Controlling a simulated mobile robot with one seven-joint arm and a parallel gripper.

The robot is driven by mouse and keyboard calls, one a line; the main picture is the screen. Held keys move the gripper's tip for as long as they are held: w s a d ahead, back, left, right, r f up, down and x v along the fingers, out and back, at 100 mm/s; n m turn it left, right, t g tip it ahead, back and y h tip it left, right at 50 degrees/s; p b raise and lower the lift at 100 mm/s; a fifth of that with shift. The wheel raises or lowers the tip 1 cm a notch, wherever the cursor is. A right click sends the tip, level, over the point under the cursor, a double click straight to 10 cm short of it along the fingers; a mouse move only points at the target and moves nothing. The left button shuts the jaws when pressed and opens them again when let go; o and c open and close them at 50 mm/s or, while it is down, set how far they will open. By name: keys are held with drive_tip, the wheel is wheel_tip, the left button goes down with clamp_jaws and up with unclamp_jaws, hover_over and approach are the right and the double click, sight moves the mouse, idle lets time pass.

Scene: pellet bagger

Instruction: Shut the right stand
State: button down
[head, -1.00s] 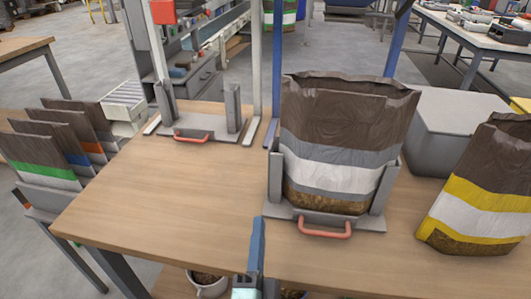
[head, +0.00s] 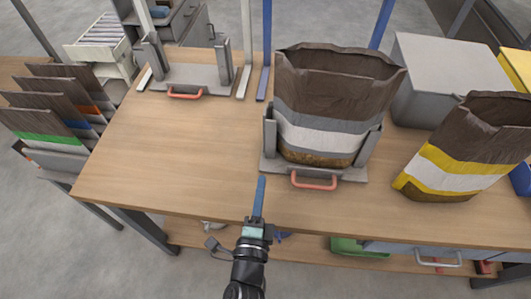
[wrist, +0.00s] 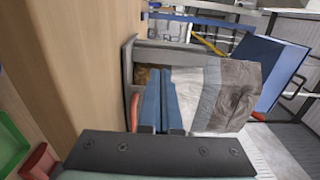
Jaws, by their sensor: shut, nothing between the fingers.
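The right stand (head: 269,135) is a grey base with two uprights and a red handle (head: 314,182) at its front. It holds an open-topped brown bag (head: 330,105) with grey and white bands and pellets showing low down. In the wrist view the stand (wrist: 128,62), its handle (wrist: 134,108) and the bag (wrist: 232,95) lie beyond my fingers, which partly cover them. My gripper (head: 261,180) has blue fingers, shut and empty, just left of the handle and in front of the stand's left corner. The fingers (wrist: 162,90) overlap the stand in the wrist view; contact cannot be told.
An empty left stand (head: 185,78) with a red handle is at the table's back left. A yellow-banded bag (head: 465,155) stands to the right, with a grey box (head: 445,75) behind. Several bags (head: 50,110) sit in a rack at left. The table's (head: 150,150) left middle is clear.

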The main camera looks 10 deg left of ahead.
sight(267, 146)
drive_tip(key=w, duration=0.8)
drive_tip(key=shift+w, duration=0.3)
